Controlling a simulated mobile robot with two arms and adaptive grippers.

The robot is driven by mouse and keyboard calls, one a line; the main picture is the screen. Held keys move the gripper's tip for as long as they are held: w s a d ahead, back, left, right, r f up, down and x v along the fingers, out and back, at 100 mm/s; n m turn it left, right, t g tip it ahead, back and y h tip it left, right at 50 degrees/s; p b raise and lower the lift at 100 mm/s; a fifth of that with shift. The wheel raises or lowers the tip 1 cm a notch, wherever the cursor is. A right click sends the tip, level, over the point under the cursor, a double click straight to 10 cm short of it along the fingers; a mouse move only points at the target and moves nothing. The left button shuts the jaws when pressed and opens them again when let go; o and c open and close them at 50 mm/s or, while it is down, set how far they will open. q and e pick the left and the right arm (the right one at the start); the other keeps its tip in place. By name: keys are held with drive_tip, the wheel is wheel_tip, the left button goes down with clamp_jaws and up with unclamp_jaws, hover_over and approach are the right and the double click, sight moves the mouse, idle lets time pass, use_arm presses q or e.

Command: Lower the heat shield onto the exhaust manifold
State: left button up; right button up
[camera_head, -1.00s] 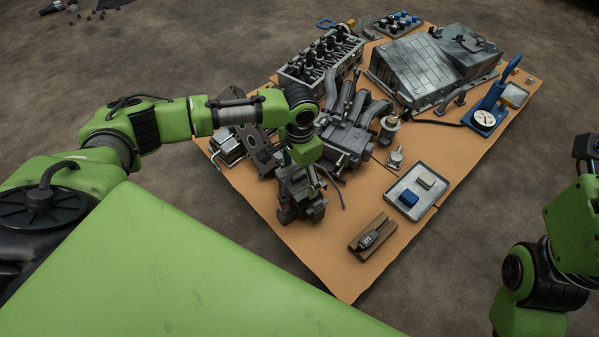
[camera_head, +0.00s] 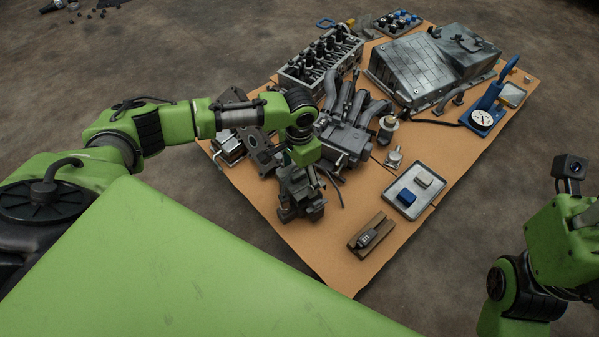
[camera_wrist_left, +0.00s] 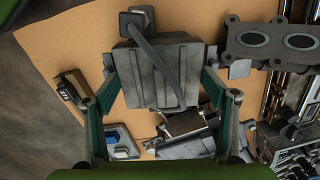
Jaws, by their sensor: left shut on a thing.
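My left gripper (camera_head: 300,200) points down over the near left part of the orange-brown work board. In the left wrist view its fingers (camera_wrist_left: 162,95) are shut on a grey, ribbed, box-like piece, which I take for the heat shield (camera_wrist_left: 145,72). A dark bent rod crosses in front of it. In the head view the gripper and wrist largely hide this piece. A grey casting with several curved pipes, probably the exhaust manifold (camera_head: 345,135), lies just right of and beyond the gripper. My right arm shows at the right edge; its fingers are out of frame.
A dark plate with round holes (camera_head: 262,150) lies left of the gripper. A cylinder head (camera_head: 320,62) and a large grey housing (camera_head: 425,70) stand behind. A tray (camera_head: 427,207), a wooden block (camera_head: 370,246) and a dial gauge stand (camera_head: 482,117) are to the right.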

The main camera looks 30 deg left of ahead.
use_arm(q)
drive_tip(key=shift+f, duration=0.1)
idle(0.3)
drive_tip(key=shift+f, duration=1.8)
drive_tip(key=shift+p, duration=0.3)
